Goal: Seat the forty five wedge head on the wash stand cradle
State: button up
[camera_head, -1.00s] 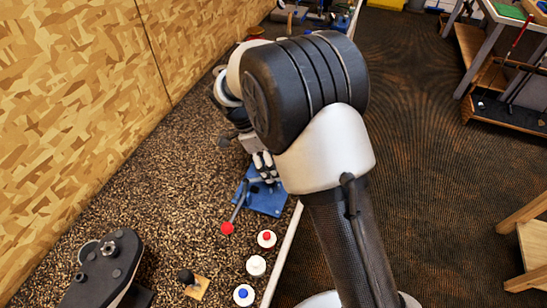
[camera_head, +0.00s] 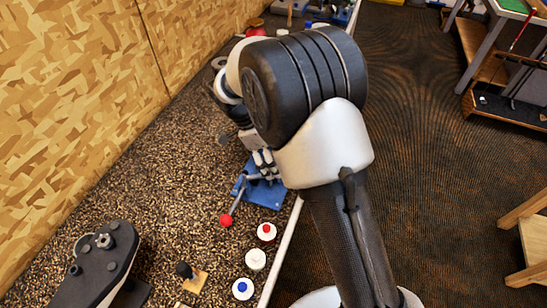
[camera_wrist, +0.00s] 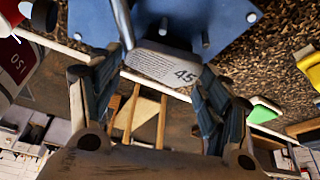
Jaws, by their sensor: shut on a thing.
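In the wrist view a grey wedge head (camera_wrist: 165,62) marked 45 sits between the two dark fingers of my gripper (camera_wrist: 155,85), which are shut on it. Behind it and very near is a blue plate (camera_wrist: 228,22) with short metal posts; I cannot tell whether the head touches it. In the head view my gripper (camera_head: 262,160) is partly hidden by my arm, just over a blue stand (camera_head: 265,195) near the bench's front edge. The stand has a lever ending in a red ball (camera_head: 226,220). I cannot make out a separate cradle, and the head is hidden in this view.
White round containers stand along the front edge, one with a red top (camera_head: 266,231), one plain white (camera_head: 256,259), one with a blue top (camera_head: 242,287). A small wooden block with a black knob (camera_head: 189,275) is left of them. A wood-patterned wall (camera_head: 80,100) backs the bench.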

jog(key=shift+f+b, duration=0.45)
jog(key=shift+b, duration=0.25)
dwell(1.1)
dwell(0.4)
jog(key=o, duration=1.1)
jog(key=shift+o, duration=0.2)
jog(key=shift+r+p, duration=2)
jog(key=shift+r, duration=1.5)
